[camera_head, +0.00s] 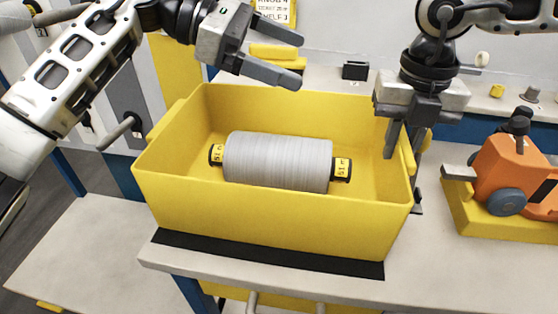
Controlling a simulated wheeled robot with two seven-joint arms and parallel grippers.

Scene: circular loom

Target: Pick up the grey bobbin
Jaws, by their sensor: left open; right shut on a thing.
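The grey bobbin (278,161) lies on its side inside the yellow crate (270,225), with dark ends carrying yellow labels. My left gripper (296,62) is above the crate's back rim, open and empty, its two fingers apart and pointing right. It is apart from the bobbin. My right gripper (397,138) points down at the crate's right wall, by the handle there. It is shut on the crate's right rim, though its far finger is partly hidden. The bobbin's underside is hidden in the crate.
The crate stands on a black strip (265,255) on a light table (420,275). An orange device (505,170) on a yellow base is at the right. A small black box (355,70) sits behind. A peg (118,132) sticks out at the left.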

